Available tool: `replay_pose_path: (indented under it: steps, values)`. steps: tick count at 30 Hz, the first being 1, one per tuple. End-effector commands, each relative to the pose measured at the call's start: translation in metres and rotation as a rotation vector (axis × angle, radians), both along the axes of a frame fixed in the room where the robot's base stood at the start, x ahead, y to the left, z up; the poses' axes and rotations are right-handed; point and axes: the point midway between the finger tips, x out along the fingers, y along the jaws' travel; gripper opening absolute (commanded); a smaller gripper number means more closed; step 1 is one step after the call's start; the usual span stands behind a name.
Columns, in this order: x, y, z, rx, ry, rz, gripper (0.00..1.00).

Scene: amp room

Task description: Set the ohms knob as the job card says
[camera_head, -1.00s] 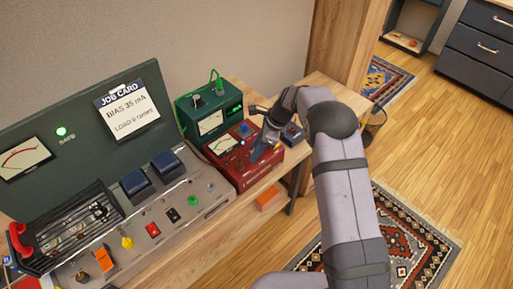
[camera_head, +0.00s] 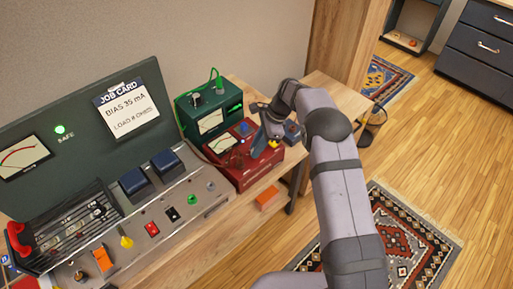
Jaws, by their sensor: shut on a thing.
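The job card (camera_head: 126,108) on the dark green panel reads "BIAS 35 mA" and "LOAD", a blurred figure that may be 8, then "OHMS". A red box (camera_head: 238,179) with a meter stands at the right end of the bench. My gripper (camera_head: 270,141) is over the right part of its top, shut on what looks like a small yellow knob (camera_head: 274,143). The jaws hide most of that knob and any scale around it, so its setting is not readable.
A green meter box (camera_head: 186,119) with a knob and cable stands behind the red box. The sloped console (camera_head: 200,205) with switches and blue blocks fills the left. An orange block (camera_head: 267,197) lies at the bench's front edge.

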Motion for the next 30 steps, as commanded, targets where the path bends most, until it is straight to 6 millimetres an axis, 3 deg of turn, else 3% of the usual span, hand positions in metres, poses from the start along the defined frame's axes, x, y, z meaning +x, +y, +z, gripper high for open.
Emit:
replay_pose_path:
  steps: [9,30]
  values:
    - [0.0023,0.0008,-0.0013,0.000,-0.001,0.240,0.00]
    - [0.0033,0.0012,-0.0004,0.000,-0.001,0.431,0.00]
